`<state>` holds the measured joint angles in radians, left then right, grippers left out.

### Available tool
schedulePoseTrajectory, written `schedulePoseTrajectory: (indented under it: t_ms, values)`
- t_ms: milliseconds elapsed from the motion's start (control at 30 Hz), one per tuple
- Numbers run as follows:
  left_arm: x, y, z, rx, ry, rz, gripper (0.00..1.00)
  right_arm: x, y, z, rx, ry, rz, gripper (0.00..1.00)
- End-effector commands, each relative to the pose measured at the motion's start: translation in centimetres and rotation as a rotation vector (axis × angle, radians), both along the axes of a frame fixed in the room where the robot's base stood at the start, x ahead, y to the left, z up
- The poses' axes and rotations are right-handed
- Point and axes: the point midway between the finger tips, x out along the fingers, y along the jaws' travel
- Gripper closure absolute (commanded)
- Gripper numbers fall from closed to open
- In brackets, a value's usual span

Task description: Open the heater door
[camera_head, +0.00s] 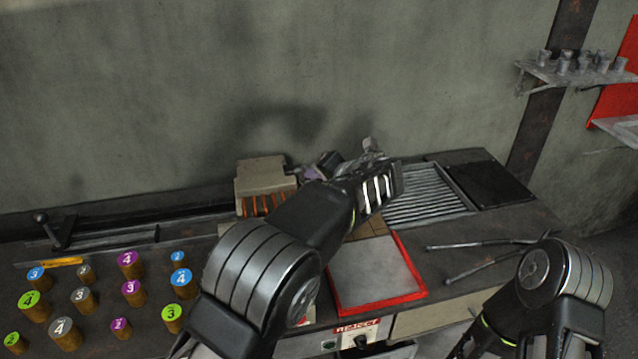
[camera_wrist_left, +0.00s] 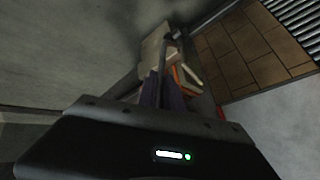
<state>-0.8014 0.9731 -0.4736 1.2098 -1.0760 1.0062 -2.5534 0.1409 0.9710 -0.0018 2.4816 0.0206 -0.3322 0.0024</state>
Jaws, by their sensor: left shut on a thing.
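The heater (camera_head: 262,172) is a beige box at the back of the bench, against the wall. Orange glowing bars (camera_head: 266,204) show in its front opening. In the wrist view the heater (camera_wrist_left: 153,45) is partly hidden behind my gripper, with an orange strip beside it. My left gripper (camera_head: 314,170) is at the heater's right side. In the wrist view, its purplish fingers (camera_wrist_left: 163,94) are shut on a dark bar, which looks like the door handle (camera_wrist_left: 168,50). My arm hides much of the door, so its exact angle is unclear. My right gripper is out of frame.
Several numbered cylinders (camera_head: 83,300) stand on the bench at left. A red-edged plate (camera_head: 375,275), a ribbed tray (camera_head: 428,195) and long tongs (camera_head: 480,262) lie to the right. A shelf of small parts (camera_head: 570,72) hangs at upper right.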

Motion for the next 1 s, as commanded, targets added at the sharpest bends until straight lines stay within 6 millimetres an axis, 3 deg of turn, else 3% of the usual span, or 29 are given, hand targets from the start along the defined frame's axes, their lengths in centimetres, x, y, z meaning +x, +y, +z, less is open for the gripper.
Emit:
schedulePoseTrajectory:
  t_ms: [300, 667, 767, 867, 1000]
  values:
    - [2.3, 1.1, 3.0, -0.043, 0.132, 0.004, 1.0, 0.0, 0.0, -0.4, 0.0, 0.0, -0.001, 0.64]
    - [2.3, 1.1, 3.3, -0.048, 0.153, -0.002, 1.0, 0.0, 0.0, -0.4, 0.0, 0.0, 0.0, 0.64]
    - [2.3, 1.1, 3.3, -0.048, 0.153, -0.002, 1.0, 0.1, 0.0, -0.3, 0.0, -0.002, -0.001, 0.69]
    - [2.3, 1.1, 3.3, -0.047, 0.152, -0.002, 1.0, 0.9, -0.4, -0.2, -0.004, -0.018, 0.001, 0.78]
    - [2.3, 1.1, 3.3, -0.047, 0.152, -0.002, 1.0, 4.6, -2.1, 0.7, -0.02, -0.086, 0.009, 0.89]
